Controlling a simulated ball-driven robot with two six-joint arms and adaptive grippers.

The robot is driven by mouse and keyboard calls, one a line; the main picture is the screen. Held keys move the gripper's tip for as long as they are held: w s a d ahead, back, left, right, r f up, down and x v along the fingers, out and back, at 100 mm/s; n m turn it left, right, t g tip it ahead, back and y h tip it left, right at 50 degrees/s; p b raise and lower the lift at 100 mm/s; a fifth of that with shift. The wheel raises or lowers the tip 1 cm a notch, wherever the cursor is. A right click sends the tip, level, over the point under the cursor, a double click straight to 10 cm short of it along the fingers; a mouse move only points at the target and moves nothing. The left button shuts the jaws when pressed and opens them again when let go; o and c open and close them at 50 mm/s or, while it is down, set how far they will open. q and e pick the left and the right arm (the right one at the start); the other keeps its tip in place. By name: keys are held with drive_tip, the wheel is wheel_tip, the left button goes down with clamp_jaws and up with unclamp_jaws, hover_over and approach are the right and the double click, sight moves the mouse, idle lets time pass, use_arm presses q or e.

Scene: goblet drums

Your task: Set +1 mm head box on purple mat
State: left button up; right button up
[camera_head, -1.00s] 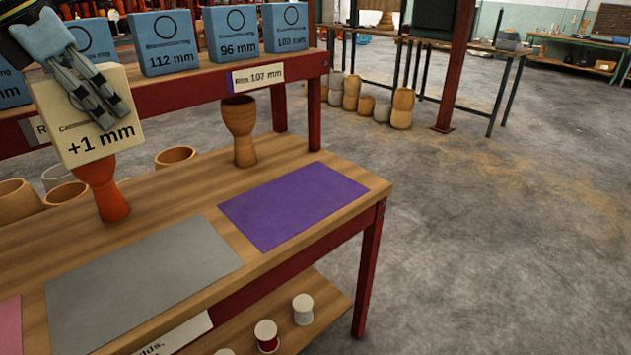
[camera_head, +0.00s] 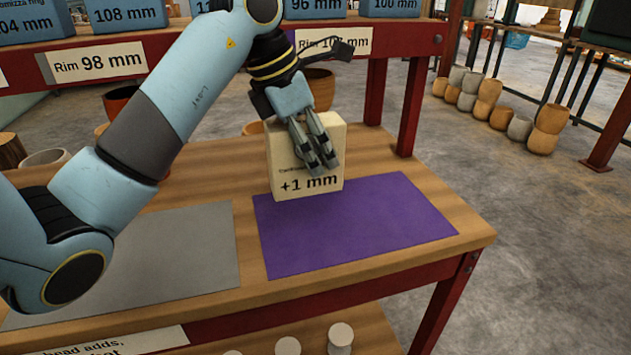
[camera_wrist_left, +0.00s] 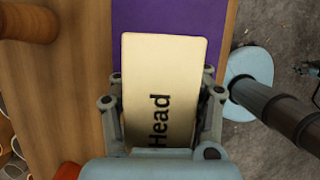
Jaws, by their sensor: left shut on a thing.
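The cream +1 mm head box (camera_head: 287,178) is upright at the back left edge of the purple mat (camera_head: 400,215) in the head view. My left gripper (camera_head: 322,160) is shut on it, with its fingers across the box. I cannot tell whether the box's base touches the mat or hangs just above it. In the left wrist view the box (camera_wrist_left: 160,75) sits between the fingers, showing the word "Head", with the purple mat (camera_wrist_left: 165,14) beyond it. My right gripper is not in view.
A grey mat (camera_head: 200,250) lies left of the purple one. Goblet drums (camera_head: 318,88) stand behind the box. A red shelf with blue ring boxes (camera_head: 128,14) runs along the back. The bench's right edge is clear.

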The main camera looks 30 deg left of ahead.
use_arm(q)
drive_tip(key=w+a+f, duration=0.1)
drive_tip(key=f, duration=0.1)
drive_tip(key=w+a+f, duration=0.1)
drive_tip(key=f, duration=0.1)
drive_tip(key=w+a+f, duration=0.1)
drive_tip(key=f, duration=0.1)
drive_tip(key=shift+b, duration=0.35)
drive_tip(key=shift+f, duration=0.3)
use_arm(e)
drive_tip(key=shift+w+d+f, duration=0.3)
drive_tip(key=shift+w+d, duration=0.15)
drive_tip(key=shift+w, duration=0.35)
use_arm(q)
drive_tip(key=o, duration=1.3)
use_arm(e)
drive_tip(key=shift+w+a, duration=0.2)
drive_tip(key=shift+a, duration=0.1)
use_arm(q)
drive_tip(key=shift+r, duration=0.1)
